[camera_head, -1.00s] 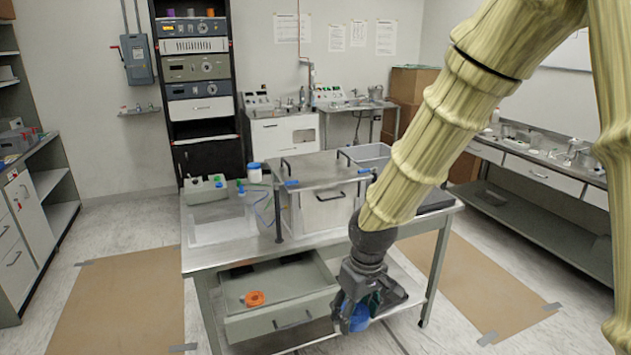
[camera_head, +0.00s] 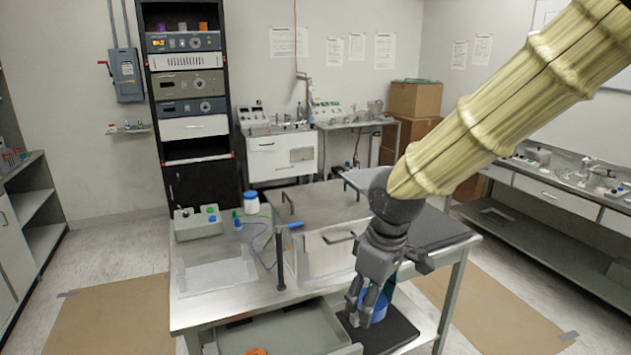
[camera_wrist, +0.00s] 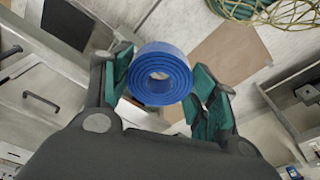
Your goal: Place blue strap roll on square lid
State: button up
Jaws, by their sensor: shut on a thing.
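The blue strap roll (camera_head: 377,306) is a coiled ring held between the fingers of my gripper (camera_head: 366,303). In the wrist view the roll (camera_wrist: 160,73) shows its open centre, with green finger pads on both sides. My gripper is shut on it in front of the table's front edge, lower than the box top. The square lid (camera_head: 325,207) appears to be the flat grey metal top of the box on the table, with dark handles. It lies behind and left of my gripper, apart from the roll. My arm hides part of its right side.
An open drawer (camera_head: 290,333) below the tabletop holds an orange roll (camera_head: 257,351).

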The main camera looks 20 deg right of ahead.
aim_at(321, 201)
jog(key=i, duration=1.4)
